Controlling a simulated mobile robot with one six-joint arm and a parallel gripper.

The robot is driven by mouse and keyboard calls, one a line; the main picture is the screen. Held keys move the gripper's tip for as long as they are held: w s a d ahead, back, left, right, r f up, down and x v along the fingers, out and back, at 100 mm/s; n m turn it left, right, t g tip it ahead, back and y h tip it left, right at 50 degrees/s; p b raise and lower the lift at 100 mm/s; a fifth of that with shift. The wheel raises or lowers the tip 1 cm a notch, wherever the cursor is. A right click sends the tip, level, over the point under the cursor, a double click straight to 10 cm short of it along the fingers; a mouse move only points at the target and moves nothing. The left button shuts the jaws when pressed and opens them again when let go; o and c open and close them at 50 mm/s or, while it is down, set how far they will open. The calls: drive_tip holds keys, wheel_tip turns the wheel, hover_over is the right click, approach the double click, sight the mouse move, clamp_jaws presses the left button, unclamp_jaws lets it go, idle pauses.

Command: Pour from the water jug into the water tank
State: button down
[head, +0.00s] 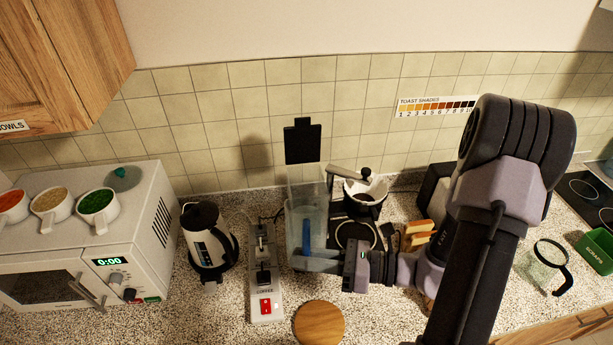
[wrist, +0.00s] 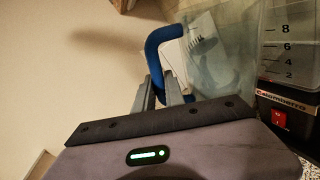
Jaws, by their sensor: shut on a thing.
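The water jug (head: 294,222) is clear and bluish, with a blue handle that also shows in the wrist view (wrist: 152,48). My gripper (head: 328,262) is shut on this handle; its fingers also show in the wrist view (wrist: 160,95). The jug is held up in front of the water tank (head: 306,178). The tank is clear, with a black lid (head: 302,141) standing open above it. Its number scale shows at the right of the wrist view (wrist: 288,45), just beside the jug. The water level and any flow cannot be made out.
A kettle (head: 207,238) and a power strip (head: 264,285) stand left of the jug. A round wooden board (head: 319,323) lies in front. A microwave (head: 130,225) bears measuring cups. A glass carafe (head: 543,267) stands at the right.

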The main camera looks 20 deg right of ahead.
sight(306, 225)
drive_tip(key=shift+w+d+r+m+p, duration=0.15)
drive_tip(key=shift+w+r+m+p, duration=0.3)
drive_tip(key=shift+r+p, duration=1)
drive_tip(key=shift+w+d+r+m+p, duration=0.2)
drive_tip(key=shift+w+r+m+p, duration=0.3)
drive_tip(key=shift+r+p, duration=0.95)
drive_tip(key=shift+w+d+r+m+p, duration=0.15)
drive_tip(key=shift+w+r+m+p, duration=0.55)
drive_tip(key=shift+p, duration=1.2)
drive_tip(key=shift+s+r+g, duration=0.2)
drive_tip(key=shift+r+g, duration=0.05)
drive_tip(key=shift+g, duration=0.15)
drive_tip(key=shift+w+d+r+m+p, duration=0.2)
drive_tip(key=shift+w+r+m+p, duration=0.3)
drive_tip(key=shift+p, duration=0.75)
drive_tip(key=shift+r+p, duration=0.1)
drive_tip(key=shift+p, duration=0.25)
idle(1.2)
